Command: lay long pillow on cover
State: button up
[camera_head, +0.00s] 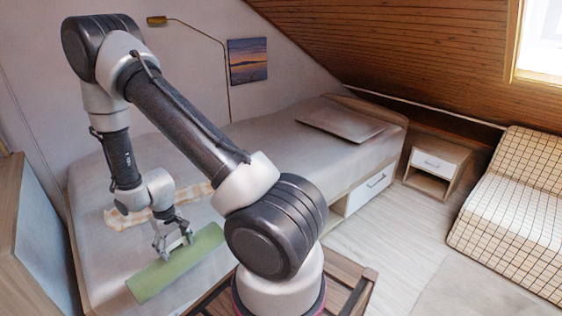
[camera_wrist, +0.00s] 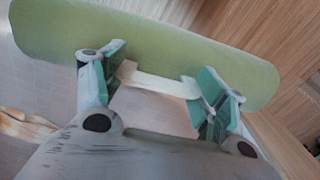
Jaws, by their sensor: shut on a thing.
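The long green pillow (camera_head: 172,266) is in the head view, over the near edge of the bed. It also spans the top of the wrist view (camera_wrist: 150,38). My gripper (camera_head: 174,241) is at the middle of its long side. In the wrist view my gripper's fingers (camera_wrist: 160,92) are apart, with a pale strip on the pillow's side between them. My gripper is shut on the pillow. A pale grey cover (camera_head: 265,145) spreads over the bed. I cannot tell whether the pillow touches it.
An orange-and-white checked cloth (camera_head: 160,206) lies on the bed behind my gripper, and also shows in the wrist view (camera_wrist: 25,125). A flat grey pillow (camera_head: 342,123) lies at the bed's far end. A slatted wooden table (camera_head: 348,290) stands near. A nightstand (camera_head: 436,165) stands at right.

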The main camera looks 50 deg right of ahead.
aim_at(300, 150)
jog(key=k+l, duration=0.1)
jog(key=l, duration=0.55)
jog(key=k+l+z, duration=0.1)
jog(key=l, duration=0.55)
jog(key=k+l, duration=0.1)
jog(key=l, duration=0.55)
jog(key=k+l+z, duration=0.1)
jog(key=l, duration=0.55)
